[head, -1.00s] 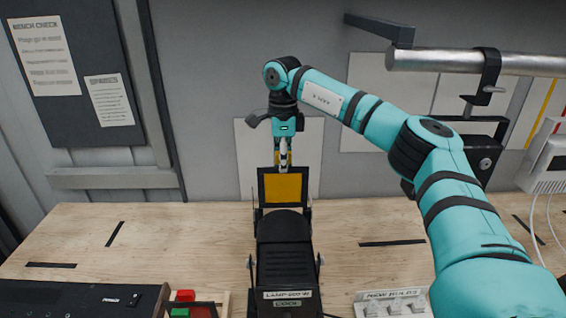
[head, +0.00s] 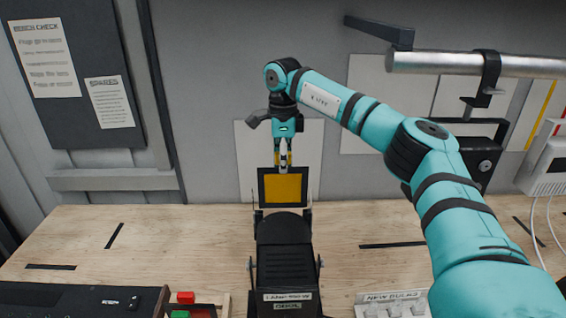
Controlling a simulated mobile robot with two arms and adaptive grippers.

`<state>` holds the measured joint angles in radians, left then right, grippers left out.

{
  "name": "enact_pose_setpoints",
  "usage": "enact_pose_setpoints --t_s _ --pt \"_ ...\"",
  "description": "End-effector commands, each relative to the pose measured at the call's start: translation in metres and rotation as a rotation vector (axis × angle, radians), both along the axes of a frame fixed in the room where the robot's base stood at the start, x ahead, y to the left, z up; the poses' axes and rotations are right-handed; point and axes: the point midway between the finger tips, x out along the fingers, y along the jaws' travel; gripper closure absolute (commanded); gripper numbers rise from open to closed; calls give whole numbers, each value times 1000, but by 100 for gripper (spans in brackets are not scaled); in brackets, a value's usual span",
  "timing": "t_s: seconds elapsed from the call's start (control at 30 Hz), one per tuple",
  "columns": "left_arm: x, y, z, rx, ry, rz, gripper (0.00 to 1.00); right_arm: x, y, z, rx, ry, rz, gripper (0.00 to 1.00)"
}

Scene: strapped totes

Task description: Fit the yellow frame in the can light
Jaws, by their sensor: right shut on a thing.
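The yellow frame (head: 283,188) is a yellow panel with a dark border. It stands upright, facing me, just above and behind the black can light (head: 284,258) on the bench. My right gripper (head: 283,167) comes down from above and is shut on the frame's top edge. The frame's lower edge is close to the front lip of the light; I cannot tell whether they touch. The light has a label on its near end and thin arms at its sides. My left gripper is not in view.
A wooden bench (head: 170,235) has free room on both sides of the light. A dark power box (head: 80,298) and red and green blocks (head: 185,297) lie front left. A new-bulbs holder (head: 392,304) stands front right. A metal pipe (head: 470,62) with a clamp hangs upper right.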

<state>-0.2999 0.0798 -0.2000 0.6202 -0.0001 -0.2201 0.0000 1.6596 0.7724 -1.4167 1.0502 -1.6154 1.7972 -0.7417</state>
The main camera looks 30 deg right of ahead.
Motion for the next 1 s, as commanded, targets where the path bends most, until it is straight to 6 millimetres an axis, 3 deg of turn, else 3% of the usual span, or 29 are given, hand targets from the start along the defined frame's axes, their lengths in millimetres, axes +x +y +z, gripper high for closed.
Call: enact_pose_setpoints --t_s 1.0 --pt "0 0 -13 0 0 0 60 0 0 -25 0 0 0 100"
